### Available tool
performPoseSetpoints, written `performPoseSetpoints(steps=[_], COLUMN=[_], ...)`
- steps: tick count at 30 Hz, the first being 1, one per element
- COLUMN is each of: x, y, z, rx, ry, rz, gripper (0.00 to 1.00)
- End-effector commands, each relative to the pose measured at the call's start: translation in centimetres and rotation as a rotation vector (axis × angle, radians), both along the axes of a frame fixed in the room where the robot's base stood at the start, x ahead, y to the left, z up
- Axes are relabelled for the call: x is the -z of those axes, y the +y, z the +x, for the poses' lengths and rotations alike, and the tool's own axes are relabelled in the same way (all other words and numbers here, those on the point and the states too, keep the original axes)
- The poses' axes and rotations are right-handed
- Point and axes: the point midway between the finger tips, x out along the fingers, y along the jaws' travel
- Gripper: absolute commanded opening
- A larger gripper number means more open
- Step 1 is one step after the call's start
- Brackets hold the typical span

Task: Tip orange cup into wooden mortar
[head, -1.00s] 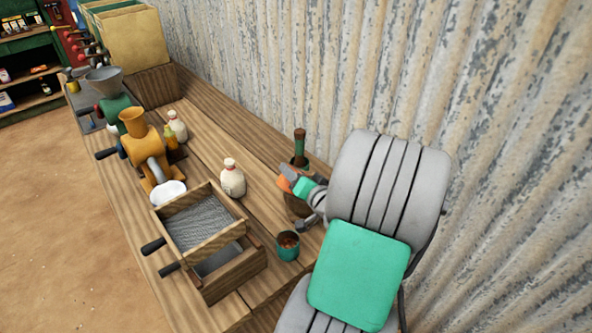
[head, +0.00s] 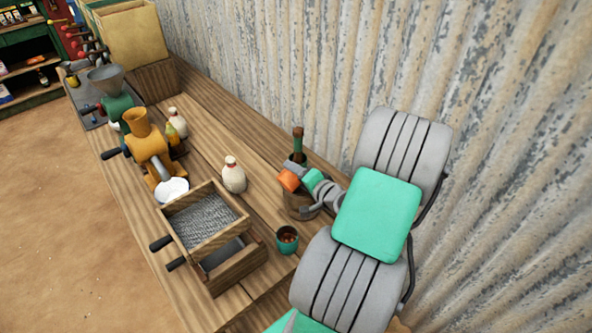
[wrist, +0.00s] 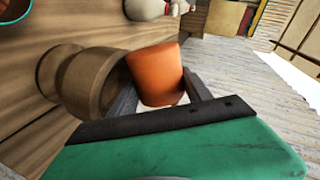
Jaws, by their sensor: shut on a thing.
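My gripper (wrist: 160,90) is shut on the orange cup (wrist: 156,72), with a finger on each side of it. The cup looks tilted in the wrist view; its contents are hidden. In the head view the orange cup (head: 288,180) is at the upper edge of the wooden mortar (head: 297,204). The mortar also shows in the wrist view (wrist: 92,82), just left of the cup. I cannot tell whether cup and mortar touch. The mortar's opening is mostly hidden.
A teal cup with brown contents (head: 287,240) stands near the mortar. A green-and-brown bottle-like thing (head: 298,142) is behind it. A white bottle (head: 233,175), a wooden sieve box (head: 210,222) and an orange grinder (head: 147,146) stand left. A corrugated wall (head: 400,70) borders the bench.

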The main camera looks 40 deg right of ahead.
Motion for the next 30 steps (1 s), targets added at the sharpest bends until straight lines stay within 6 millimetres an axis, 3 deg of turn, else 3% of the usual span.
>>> performPoseSetpoints(steps=[9, 18, 30], x=[1.3, 0.8, 0.7], y=[-1.2, -2.8, -3.5], z=[0.0, 0.0, 0.1], rx=[0.001, 0.001, 0.0], ry=[0.011, 0.018, 0.023], rz=[0.37, 0.668, 0.804], gripper=[0.14, 0.14, 0.14])
